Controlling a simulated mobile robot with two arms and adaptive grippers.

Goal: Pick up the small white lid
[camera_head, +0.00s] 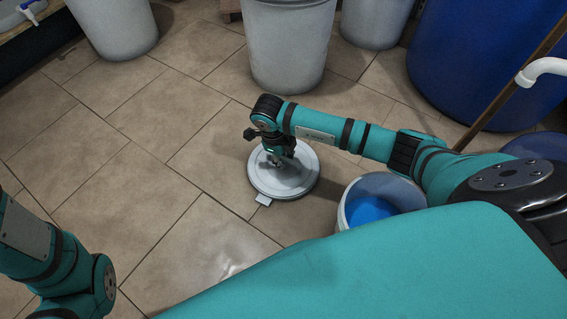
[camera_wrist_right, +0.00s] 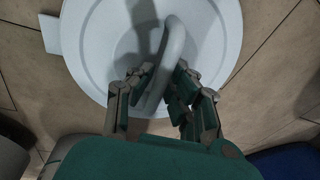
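The small white lid (camera_head: 305,178) is round, with a raised curved handle and a small tab on its rim. It lies flat on or very near the tiled floor; I cannot tell if there is a gap beneath it. In the right wrist view the lid (camera_wrist_right: 225,30) fills the upper middle. Its handle (camera_wrist_right: 174,42) runs between the fingers of my right gripper (camera_wrist_right: 162,84). The fingers lean inward and appear to press the handle from both sides. In the head view my right gripper (camera_head: 279,160) points down over the lid. My left gripper is outside the frames.
A white bucket with blue contents (camera_head: 369,209) stands just right of the lid, under my right arm. Pale drums (camera_head: 288,45) and a large blue drum (camera_head: 478,60) stand at the back. A brown pole (camera_head: 508,84) leans at the right. The floor (camera_head: 130,190) left of the lid is clear.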

